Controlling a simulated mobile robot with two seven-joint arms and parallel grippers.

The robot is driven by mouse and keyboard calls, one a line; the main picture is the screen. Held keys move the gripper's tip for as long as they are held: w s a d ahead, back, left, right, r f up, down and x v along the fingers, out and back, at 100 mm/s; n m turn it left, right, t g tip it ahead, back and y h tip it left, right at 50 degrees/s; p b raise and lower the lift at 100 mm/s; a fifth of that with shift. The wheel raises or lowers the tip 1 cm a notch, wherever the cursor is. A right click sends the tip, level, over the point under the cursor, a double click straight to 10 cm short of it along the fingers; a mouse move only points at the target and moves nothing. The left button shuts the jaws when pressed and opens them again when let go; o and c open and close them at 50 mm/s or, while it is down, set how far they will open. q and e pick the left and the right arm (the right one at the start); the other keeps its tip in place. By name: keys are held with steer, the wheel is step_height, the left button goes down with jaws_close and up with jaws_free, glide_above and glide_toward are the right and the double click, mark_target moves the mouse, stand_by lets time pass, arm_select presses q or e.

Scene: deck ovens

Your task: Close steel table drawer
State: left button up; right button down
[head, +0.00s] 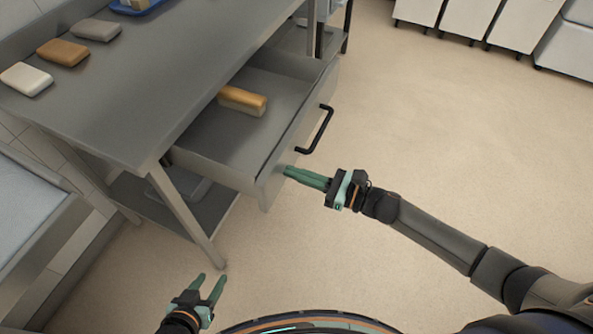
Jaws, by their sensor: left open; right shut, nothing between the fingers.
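The steel table's drawer (215,150) is pulled out below the tabletop, with a black bar handle (318,131) on its front. A tan and cream block (242,100) lies inside the drawer. My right gripper (288,171) is shut and empty. Its fingertips are at the drawer front, below and left of the handle; I cannot tell whether they touch it. My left gripper (209,277) is open and empty, low over the floor near the front leg of the steel table (140,100).
Several bread-like blocks, among them a white one (27,79) and a brown one (62,53), lie on the tabletop. A blue tray (135,6) is at its far end. White cabinets (520,22) stand at the back right. The floor right of the drawer is clear.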

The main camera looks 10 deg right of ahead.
mark_target(202, 149)
arm_select(q)
steer(key=shift+f, duration=0.1)
arm_select(e)
steer(key=shift+w+a, duration=0.1)
